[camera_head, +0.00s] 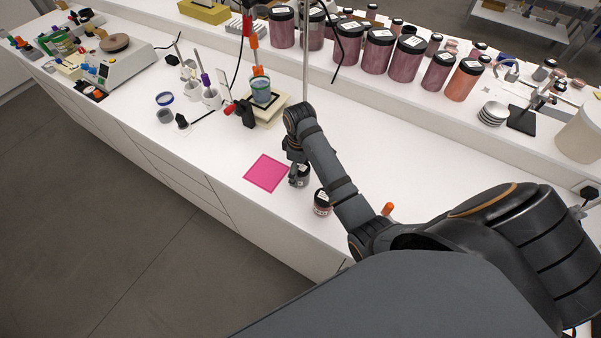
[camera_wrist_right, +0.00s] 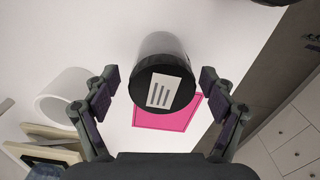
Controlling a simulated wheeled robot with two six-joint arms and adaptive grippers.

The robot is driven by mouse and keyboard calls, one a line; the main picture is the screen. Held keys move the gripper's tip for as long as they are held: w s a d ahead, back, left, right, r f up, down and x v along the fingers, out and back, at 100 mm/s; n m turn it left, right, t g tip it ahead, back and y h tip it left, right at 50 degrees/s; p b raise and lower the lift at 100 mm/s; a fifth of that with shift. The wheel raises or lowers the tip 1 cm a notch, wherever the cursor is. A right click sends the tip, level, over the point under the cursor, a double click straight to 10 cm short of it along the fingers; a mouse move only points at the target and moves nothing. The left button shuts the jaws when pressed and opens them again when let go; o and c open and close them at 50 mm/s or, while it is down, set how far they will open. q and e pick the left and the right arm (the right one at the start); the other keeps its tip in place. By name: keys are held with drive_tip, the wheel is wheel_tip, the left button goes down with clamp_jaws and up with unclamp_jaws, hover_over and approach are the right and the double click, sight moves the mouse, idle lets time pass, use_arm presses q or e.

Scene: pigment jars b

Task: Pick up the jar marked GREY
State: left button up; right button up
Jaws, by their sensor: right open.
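A small jar (camera_head: 301,181) with a dark lid stands on the white bench, right of a flat pink square (camera_head: 266,173). My right gripper (camera_head: 297,168) is over it, coming down from above. In the right wrist view the jar (camera_wrist_right: 158,88) shows its black lid with a white label of dark bars. It sits between the two open fingers of my right gripper (camera_wrist_right: 158,86), with a gap on each side. I cannot read a name on it. A second jar (camera_head: 322,203) with a dark lid and reddish contents stands nearer the bench's front edge. My left gripper is out of view.
A stand with a teal beaker (camera_head: 262,92) is behind the gripper. A row of large dark-lidded jars (camera_head: 377,50) stands on a raised shelf at the back. White mortars (camera_head: 211,98) are to the left. The bench front edge is close by.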

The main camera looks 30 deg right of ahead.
drive_tip(key=f, duration=0.2)
drive_tip(key=shift+s+f, duration=0.2)
drive_tip(key=shift+f, duration=0.2)
drive_tip(key=shift+w+f, duration=0.1)
drive_tip(key=shift+f, duration=0.05)
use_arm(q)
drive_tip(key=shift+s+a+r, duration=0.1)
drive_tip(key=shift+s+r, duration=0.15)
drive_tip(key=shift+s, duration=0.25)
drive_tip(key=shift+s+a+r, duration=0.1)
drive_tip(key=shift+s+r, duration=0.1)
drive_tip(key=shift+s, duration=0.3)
use_arm(e)
drive_tip(key=c, duration=1.3)
